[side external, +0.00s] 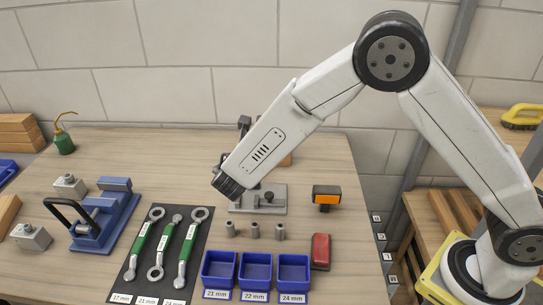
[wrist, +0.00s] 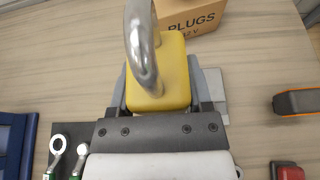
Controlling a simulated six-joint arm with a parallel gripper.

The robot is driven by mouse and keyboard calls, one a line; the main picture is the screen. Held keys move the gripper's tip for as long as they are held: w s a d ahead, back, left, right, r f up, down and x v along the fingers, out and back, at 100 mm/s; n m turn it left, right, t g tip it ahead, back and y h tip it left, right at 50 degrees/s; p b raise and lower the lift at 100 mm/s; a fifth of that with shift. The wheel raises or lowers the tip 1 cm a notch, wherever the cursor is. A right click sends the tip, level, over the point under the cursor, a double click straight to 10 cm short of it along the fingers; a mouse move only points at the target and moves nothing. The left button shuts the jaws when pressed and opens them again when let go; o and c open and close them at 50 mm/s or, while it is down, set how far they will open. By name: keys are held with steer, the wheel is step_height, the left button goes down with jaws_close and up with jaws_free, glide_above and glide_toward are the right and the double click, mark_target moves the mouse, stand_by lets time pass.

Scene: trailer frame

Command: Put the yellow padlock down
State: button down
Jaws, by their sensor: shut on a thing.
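The yellow padlock (wrist: 160,82) shows in the wrist view with its bright metal shackle (wrist: 141,35) toward the top of the picture. My gripper (wrist: 157,88) is shut on the padlock's body, one finger on each side. The padlock appears held above the table, with a grey plate partly visible behind it. In the side external view my forearm hides the padlock and most of my gripper.
A grey fixture plate (side external: 277,206) stands near my wrist, with several small metal pieces before it. A cardboard plugs box (wrist: 190,15) lies beyond the padlock. Blue bins (side external: 255,285), a wrench mat (side external: 200,240) and an orange-black block (side external: 326,195) surround this area. Bare wood (side external: 180,160) shows behind.

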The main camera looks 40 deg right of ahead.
steer(key=shift+w, duration=0.1)
steer(key=w+a+f, duration=0.1)
steer(key=w+f, duration=0.3)
steer(key=w, duration=0.4)
glide_above(213, 181)
steer(key=s, duration=0.2)
steer(key=f, duration=0.3)
steer(key=shift+w+d+f, duration=0.15)
steer(key=shift+d+f, duration=0.1)
steer(key=shift+f, duration=0.15)
steer(key=shift+w+a+f, duration=0.1)
steer(key=shift+w+f, duration=0.6)
steer(key=shift+f, duration=0.05)
steer(key=shift+f, duration=0.1)
steer(key=shift+w+f, duration=0.15)
steer(key=shift+f, duration=1.5)
steer(key=shift+f, duration=0.1)
